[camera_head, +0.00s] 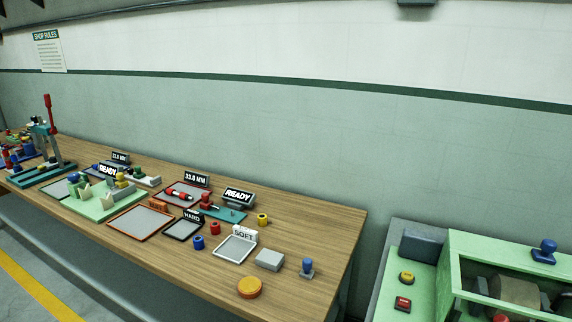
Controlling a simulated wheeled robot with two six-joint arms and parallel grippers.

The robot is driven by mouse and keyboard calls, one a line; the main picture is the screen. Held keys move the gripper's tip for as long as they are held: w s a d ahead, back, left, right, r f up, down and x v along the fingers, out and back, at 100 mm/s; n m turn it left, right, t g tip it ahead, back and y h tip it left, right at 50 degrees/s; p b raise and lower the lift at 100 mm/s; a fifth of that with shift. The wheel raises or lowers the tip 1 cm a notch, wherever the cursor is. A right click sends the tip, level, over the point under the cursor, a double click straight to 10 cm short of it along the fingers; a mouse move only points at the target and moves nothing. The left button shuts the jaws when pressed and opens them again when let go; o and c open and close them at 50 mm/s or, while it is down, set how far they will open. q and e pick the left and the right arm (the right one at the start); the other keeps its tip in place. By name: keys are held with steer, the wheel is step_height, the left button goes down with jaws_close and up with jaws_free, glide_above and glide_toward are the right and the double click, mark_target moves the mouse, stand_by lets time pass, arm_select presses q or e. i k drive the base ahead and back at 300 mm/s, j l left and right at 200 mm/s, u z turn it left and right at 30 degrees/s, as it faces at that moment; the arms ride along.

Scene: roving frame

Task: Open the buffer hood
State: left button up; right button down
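The green buffer (440,297) stands at the lower right and is cut off by the picture's right and bottom edges. Its green hood (500,247) has a blue knob (544,252) on top. A tan buffing wheel (515,291) shows through the front of the housing, below the hood's top. I cannot tell whether that front is a clear window or an opening. A yellow button (406,278) and a red button (402,303) sit on the panel left of the housing. Neither of my grippers is in view.
A long wooden bench (330,222) runs leftward, holding several trays, small parts and signs. An orange disc (249,287) lies near its front edge. A press with a red handle (48,108) stands at the far left. A narrow gap separates bench and buffer.

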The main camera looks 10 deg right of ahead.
mark_target(455, 280)
steer(key=z, duration=1.75)
